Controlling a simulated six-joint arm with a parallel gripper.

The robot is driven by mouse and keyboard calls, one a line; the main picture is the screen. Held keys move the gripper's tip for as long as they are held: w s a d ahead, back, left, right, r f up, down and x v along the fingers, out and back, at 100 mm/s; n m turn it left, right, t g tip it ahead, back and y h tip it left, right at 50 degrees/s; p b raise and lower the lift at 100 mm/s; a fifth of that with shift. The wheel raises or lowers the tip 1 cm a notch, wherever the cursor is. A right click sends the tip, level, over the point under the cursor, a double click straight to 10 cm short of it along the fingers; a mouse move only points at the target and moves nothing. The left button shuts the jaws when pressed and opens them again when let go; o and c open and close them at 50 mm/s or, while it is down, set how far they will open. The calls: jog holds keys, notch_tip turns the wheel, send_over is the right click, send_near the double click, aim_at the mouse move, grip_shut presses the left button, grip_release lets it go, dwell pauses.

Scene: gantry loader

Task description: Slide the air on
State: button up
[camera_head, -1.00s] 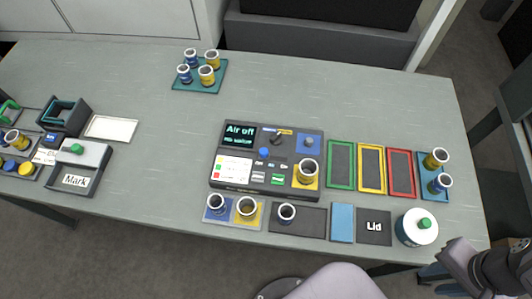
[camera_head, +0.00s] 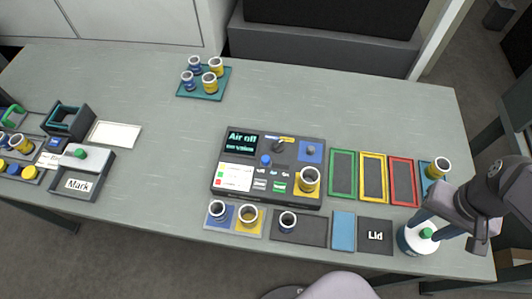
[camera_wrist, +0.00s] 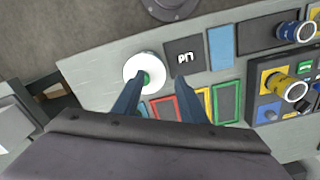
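The control panel (camera_head: 230,196) stands at the middle of the table; its screen (camera_head: 241,142) reads "Air off". A dark knob or lever (camera_head: 279,146) with a yellow label and a blue knob (camera_head: 266,160) are on its top. I cannot tell for certain which one is the air slide. My gripper (camera_head: 450,232) is at the table's right end, well to the right of the panel. Only part of the panel (camera_wrist: 261,82) shows there, at the right edge.
A white round container (camera_head: 414,242) with a green knob is close by my gripper. Green, yellow and red frames (camera_head: 343,174) lie right of the panel. Ringed cups stand on and before the panel and on a teal tray (camera_head: 204,94) behind. The table's back middle is clear.

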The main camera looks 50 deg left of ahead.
jog(key=w+a+r+n, duration=0.1)
jog(key=a+n, duration=0.2)
jog(key=a, duration=0.8)
jog(key=n, duration=0.9)
send_over(266, 159)
jog(key=shift+s+a+r, duration=0.1)
jog(key=shift+r, duration=0.15)
jog(key=shift+f+p, duration=1.5)
jog(key=shift+f, duration=2.15)
